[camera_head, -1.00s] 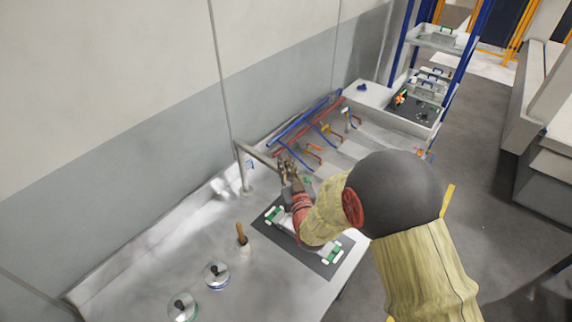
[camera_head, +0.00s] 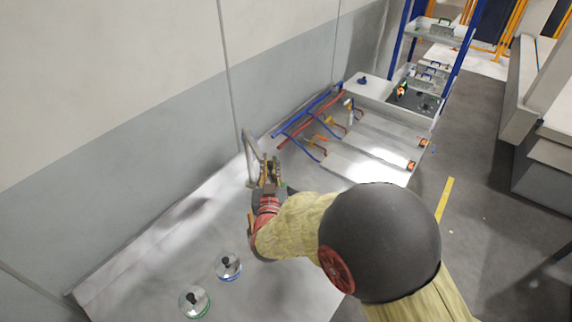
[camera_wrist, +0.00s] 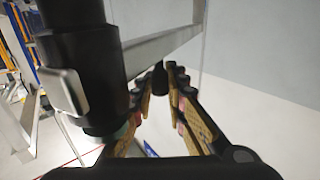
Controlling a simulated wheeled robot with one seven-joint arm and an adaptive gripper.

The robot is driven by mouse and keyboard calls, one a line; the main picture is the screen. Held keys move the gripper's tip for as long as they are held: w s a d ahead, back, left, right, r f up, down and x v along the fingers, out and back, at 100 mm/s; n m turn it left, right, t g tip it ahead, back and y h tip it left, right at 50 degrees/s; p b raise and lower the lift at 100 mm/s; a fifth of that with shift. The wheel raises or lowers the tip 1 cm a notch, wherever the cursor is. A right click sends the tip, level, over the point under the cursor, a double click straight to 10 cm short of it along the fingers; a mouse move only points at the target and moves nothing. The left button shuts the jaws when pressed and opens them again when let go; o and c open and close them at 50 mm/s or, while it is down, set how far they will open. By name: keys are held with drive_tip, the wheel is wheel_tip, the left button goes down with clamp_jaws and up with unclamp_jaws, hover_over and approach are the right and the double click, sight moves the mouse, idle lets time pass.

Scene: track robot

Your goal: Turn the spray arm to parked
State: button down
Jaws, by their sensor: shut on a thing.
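The spray arm (camera_head: 254,144) is a grey metal bar on an upright post by the wall, at the left end of the piping. It also shows in the wrist view as a grey bar (camera_wrist: 160,46) with a dark end piece (camera_wrist: 159,80) hanging below it. My gripper (camera_head: 270,168) is at the free end of the spray arm. In the wrist view my gripper (camera_wrist: 162,88) has its fingers closed in on the dark end piece, shut on it. My own forearm hides part of the counter below. No parked mark can be made out.
Two lidded round pieces with black knobs, one green-rimmed (camera_head: 195,301) and one blue-rimmed (camera_head: 228,266), stand on the pale counter (camera_head: 150,262). Blue and red pipes (camera_head: 308,113) run along the wall to the right. A tray (camera_head: 418,100) with small items stands farther back.

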drive_tip(key=s+a+m+g+h+p, duration=0.1)
drive_tip(key=a+m+h, duration=0.4)
drive_tip(key=a, duration=1.7)
drive_tip(key=h, duration=0.4)
drive_tip(key=shift+a+m, duration=0.25)
drive_tip(key=shift+m, duration=0.15)
drive_tip(key=shift+r, duration=0.1)
drive_tip(key=c, duration=2.1)
unclamp_jaws()
drive_tip(key=shift+a, duration=0.25)
drive_tip(key=shift+s+d, duration=0.1)
drive_tip(key=shift+s, duration=0.05)
drive_tip(key=v, duration=1.2)
